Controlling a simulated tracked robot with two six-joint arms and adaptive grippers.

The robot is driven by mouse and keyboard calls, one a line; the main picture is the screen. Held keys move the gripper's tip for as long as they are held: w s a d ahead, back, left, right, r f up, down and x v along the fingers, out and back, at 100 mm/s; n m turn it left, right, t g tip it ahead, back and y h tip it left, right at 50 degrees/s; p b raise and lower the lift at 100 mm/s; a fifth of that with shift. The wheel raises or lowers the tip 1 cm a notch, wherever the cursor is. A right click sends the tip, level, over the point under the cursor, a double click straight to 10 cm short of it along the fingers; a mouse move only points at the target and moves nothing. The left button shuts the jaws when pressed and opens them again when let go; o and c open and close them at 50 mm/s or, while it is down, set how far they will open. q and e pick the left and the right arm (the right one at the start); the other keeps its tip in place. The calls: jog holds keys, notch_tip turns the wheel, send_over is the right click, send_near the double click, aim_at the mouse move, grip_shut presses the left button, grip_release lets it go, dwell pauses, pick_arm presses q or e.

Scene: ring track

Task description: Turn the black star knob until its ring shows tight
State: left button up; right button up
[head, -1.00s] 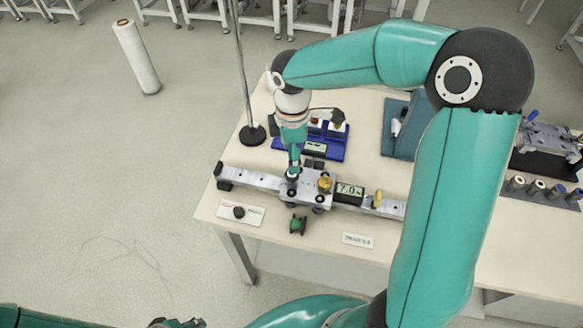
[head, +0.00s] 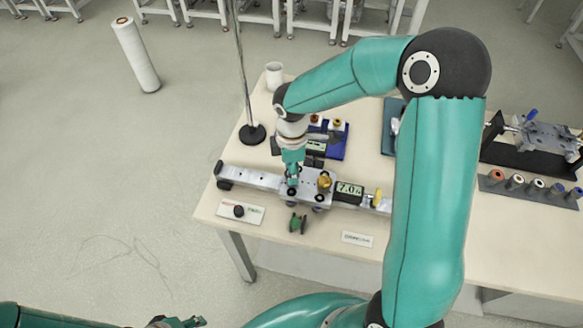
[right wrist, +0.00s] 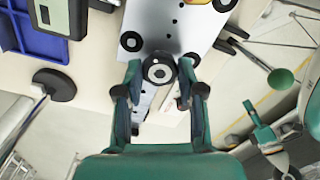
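The black star knob (right wrist: 158,70), dark with a pale round centre, sits at the edge of a metal plate in the right wrist view. My right gripper (right wrist: 159,66) has one finger on each side of it, spread, with a narrow gap seeming to show on both sides. In the head view my right gripper (head: 291,181) points down at the left part of the metal carriage (head: 317,187) and hides the knob. I cannot read any ring mark on the knob. My left gripper (head: 180,322) shows only partly at the bottom edge.
The carriage rides on a metal rail (head: 250,178), beside a display (head: 349,191) reading about 7.0 and a brass knob (head: 324,181). A white plate (head: 252,215) with a dark button and a green part (head: 297,222) lie in front. A blue tray (head: 338,150) and pole base (head: 252,134) stand behind.

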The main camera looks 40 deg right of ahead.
jog(key=c, duration=0.4)
